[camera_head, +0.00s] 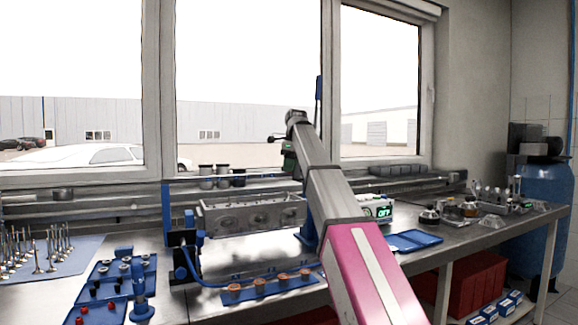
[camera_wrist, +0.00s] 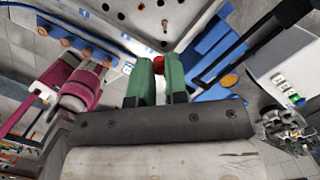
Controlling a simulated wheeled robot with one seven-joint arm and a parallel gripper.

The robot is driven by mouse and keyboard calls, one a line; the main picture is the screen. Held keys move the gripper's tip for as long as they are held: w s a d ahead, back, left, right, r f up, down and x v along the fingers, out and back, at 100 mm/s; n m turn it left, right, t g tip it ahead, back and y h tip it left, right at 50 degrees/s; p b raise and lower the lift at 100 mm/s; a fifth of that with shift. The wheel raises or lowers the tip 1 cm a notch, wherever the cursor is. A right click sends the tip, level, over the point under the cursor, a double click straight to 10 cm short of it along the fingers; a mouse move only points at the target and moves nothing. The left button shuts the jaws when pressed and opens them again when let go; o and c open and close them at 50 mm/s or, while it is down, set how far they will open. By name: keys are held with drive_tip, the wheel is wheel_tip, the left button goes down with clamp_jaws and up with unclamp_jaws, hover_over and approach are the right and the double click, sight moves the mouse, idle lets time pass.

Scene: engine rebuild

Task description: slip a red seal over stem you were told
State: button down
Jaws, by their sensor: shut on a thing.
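My gripper (camera_wrist: 158,75) has green fingers, shut on a small red seal (camera_wrist: 158,65) that shows between their tips in the wrist view. In the head view my gripper (camera_head: 289,158) is above and behind the grey cylinder head (camera_head: 250,216), mostly hidden by my arm. In the wrist view the cylinder head (camera_wrist: 138,14) lies beyond the fingertips, with round holes in its face. I cannot make out the told stem or whether the seal touches anything. More red seals (camera_head: 82,311) lie in a blue tray at the front left.
Upright valves (camera_head: 38,258) stand on a blue mat at the left. A blue strip (camera_head: 262,289) with copper-coloured parts lies before the cylinder head. A box with a green display (camera_head: 377,209) and a blue tray (camera_head: 412,241) are to the right. The window is behind.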

drive_tip(key=shift+w+f, duration=0.15)
drive_tip(key=shift+w, duration=0.2)
drive_tip(key=shift+f, duration=2.75)
drive_tip(key=shift+f, duration=1.1)
drive_tip(key=c, duration=1.1)
unclamp_jaws()
drive_tip(key=shift+o, duration=0.2)
drive_tip(key=shift+r, duration=0.1)
